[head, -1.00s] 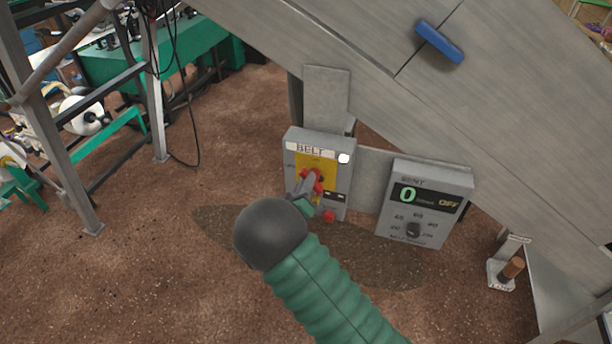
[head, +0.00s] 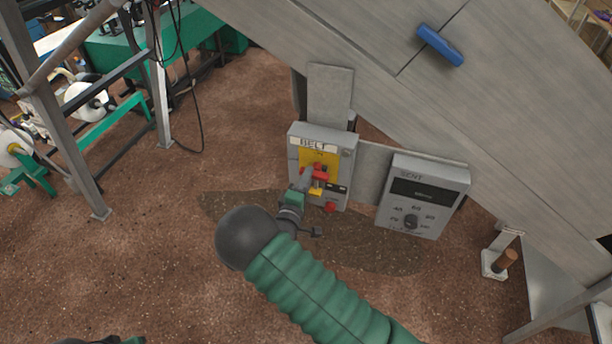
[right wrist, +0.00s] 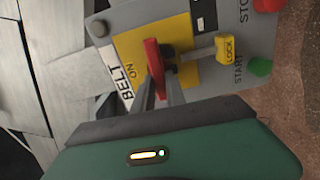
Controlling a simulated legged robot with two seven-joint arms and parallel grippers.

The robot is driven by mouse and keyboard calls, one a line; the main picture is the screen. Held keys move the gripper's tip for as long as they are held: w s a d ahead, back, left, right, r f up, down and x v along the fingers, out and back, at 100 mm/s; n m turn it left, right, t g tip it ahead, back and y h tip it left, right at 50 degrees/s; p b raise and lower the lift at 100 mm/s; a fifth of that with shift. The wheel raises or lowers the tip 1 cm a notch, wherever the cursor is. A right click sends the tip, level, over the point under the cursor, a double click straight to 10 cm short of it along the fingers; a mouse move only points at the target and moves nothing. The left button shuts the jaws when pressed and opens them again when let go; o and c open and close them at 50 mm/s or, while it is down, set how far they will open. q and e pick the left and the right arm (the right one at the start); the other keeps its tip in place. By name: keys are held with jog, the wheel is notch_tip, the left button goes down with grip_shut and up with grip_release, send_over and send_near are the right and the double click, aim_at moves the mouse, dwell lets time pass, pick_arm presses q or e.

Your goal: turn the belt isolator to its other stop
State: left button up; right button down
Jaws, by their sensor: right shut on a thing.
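The belt isolator is a red handle (head: 320,174) on a yellow plate (head: 318,157), on the grey box marked BELT (head: 349,160). In the right wrist view the red handle (right wrist: 153,62) lies crosswise to the panel, not pointing at the ON mark (right wrist: 130,71). My left gripper's jaws are not in view.
A grey SENT panel (head: 430,197) with a dark display and a black knob stands right of the box. A green START button (right wrist: 260,67) and a red STOP button (right wrist: 267,5) are low on the BELT box. A sloping grey metal housing (head: 520,120) overhangs both.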

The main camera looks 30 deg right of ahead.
jog(key=shift+d+r+n, duration=0.15)
jog(key=shift+r+n, duration=0.05)
jog(key=shift+n, duration=0.1)
dwell(0.4)
jog(key=c, duration=1.4)
grip_release()
jog(key=shift+o, duration=0.2)
jog(key=shift+f, duration=0.1)
jog(key=shift+f, duration=0.1)
